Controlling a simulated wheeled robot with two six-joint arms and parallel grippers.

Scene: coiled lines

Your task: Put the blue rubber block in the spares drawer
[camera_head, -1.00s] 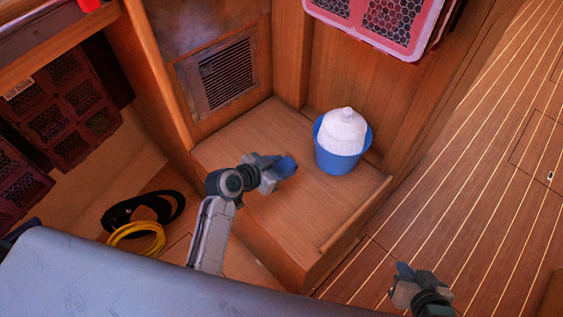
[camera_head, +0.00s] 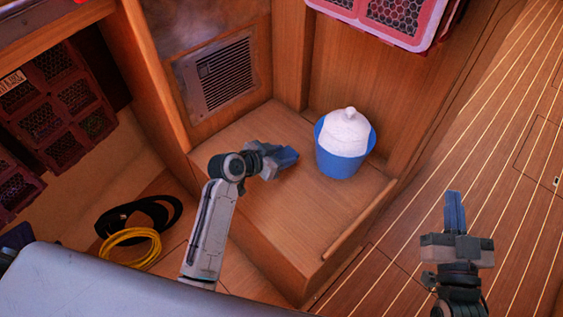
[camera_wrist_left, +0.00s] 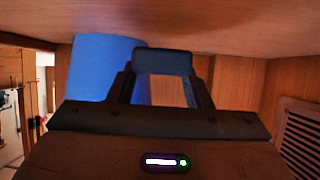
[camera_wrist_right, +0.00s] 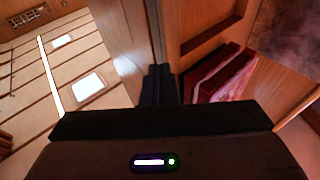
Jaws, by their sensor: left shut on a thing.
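My left gripper (camera_head: 284,157) is above the wooden step, left of the blue bucket. In the left wrist view a dark blue-grey block (camera_wrist_left: 162,62) sits between its fingertips, and the gripper is shut on it. I take this to be the blue rubber block. In the head view it is hard to tell from the gripper's blue fingers. My right gripper (camera_head: 454,212) points up over the plank floor at the right. Its fingers are together with nothing visible between them. I cannot make out a spares drawer in any view.
A blue bucket (camera_head: 340,163) holding a white rounded thing (camera_head: 347,130) stands on the wooden step (camera_head: 300,215). A vent (camera_head: 226,75) is behind. Yellow (camera_head: 130,250) and black coiled lines lie lower left. Red crates hang at left (camera_head: 60,100) and top right (camera_head: 390,22).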

